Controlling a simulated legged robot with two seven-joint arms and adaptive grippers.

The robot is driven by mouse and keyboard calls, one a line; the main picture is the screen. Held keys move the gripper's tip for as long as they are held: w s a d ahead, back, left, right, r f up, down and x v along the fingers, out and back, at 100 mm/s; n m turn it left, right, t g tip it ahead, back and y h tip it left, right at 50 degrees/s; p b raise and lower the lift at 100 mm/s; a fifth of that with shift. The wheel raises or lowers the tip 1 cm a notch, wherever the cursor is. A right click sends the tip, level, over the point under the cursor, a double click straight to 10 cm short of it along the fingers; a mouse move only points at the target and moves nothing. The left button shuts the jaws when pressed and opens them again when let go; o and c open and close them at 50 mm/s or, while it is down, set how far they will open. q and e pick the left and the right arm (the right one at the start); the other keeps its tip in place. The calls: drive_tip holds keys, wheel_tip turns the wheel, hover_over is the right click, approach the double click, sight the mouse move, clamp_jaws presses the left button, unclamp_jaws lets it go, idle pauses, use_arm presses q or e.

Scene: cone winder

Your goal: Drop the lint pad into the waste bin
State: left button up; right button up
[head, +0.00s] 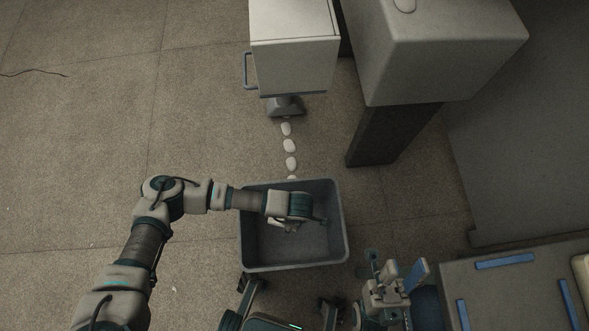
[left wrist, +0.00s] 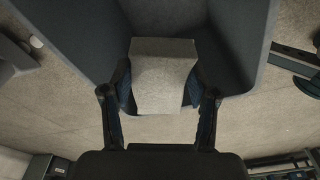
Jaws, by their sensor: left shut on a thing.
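The lint pad (left wrist: 165,75) is a pale grey block with a speckled top in the left wrist view. My left gripper (left wrist: 160,98) is shut on it, with one finger on each side. The waste bin (head: 342,215) is a dark grey open rectangular tub on the floor in the head view. My left gripper (head: 292,224) is over its opening there and mostly hides the pad. The bin's wall also shows behind the pad in the left wrist view (left wrist: 240,30). My right gripper (head: 396,268) is at the lower right, apart from the bin, with its fingers spread.
Several white oval pieces (head: 290,145) lie in a row on the floor behind the bin. A white cabinet (head: 295,60) with a handle and a large grey box (head: 430,60) on a dark post stand beyond. A grey table (head: 520,290) with blue strips is at lower right. The left floor is mostly clear.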

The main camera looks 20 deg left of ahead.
use_arm(q)
drive_tip(key=shift+f, duration=0.45)
drive_tip(key=shift+r, duration=0.1)
drive_tip(key=o, duration=1)
